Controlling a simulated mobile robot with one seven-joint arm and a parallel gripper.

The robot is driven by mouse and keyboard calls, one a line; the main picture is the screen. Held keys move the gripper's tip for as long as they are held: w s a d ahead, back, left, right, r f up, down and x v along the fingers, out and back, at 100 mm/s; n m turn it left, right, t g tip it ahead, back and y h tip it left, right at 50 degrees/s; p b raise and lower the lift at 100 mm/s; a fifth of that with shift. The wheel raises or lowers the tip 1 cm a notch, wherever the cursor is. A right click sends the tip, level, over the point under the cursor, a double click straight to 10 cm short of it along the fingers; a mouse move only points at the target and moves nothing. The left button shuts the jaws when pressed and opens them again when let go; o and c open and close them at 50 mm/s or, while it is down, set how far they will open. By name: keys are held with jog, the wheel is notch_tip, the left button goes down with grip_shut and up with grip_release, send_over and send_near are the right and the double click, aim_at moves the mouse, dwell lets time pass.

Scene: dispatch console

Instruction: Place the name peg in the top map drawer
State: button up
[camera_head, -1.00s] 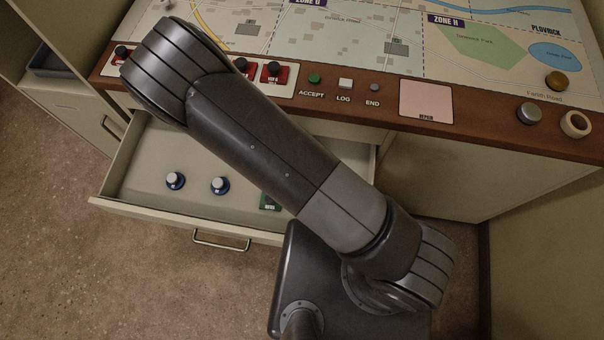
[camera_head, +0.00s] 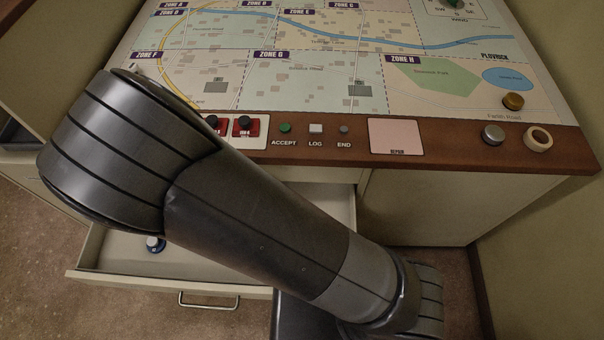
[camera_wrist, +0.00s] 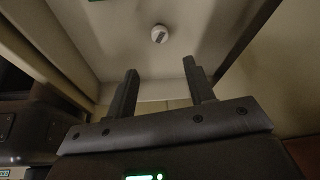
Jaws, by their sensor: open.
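The top map drawer (camera_head: 115,280) is pulled open below the console in the head view. In the wrist view, a small round white piece (camera_wrist: 159,34) sits on a pale surface that looks like the drawer floor, beyond my fingertips. I cannot tell which piece is the name peg. My gripper (camera_wrist: 160,67) is open, with nothing between its fingers. It is hidden in the head view.
The console's brown front edge (camera_head: 450,141) overhangs the drawer. It carries red-based pieces (camera_head: 245,125), a pink card (camera_head: 394,136), a silver knob (camera_head: 493,135) and a tape roll (camera_head: 538,139).

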jog(key=shift+r, duration=0.1)
jog(key=w+d+r+n+y, duration=0.25)
jog(key=d+r+n, duration=0.2)
jog(key=r, duration=0.55)
jog(key=w+d+r+n+y, duration=0.2)
jog(key=w+d+r+n, duration=0.3)
jog(key=r, duration=0.6)
jog(key=s+d+r+n+t, duration=0.2)
jog(key=s+d+r, duration=0.2)
jog(key=d+r, duration=0.4)
jog(key=s+d+r+n+t, duration=0.2)
jog(key=s+d+r+n, duration=0.1)
jog(key=d+r, duration=0.4)
jog(key=shift+s+d+r, duration=0.35)
jog(key=shift+s+d, duration=0.25)
jog(key=shift+d, duration=0.25)
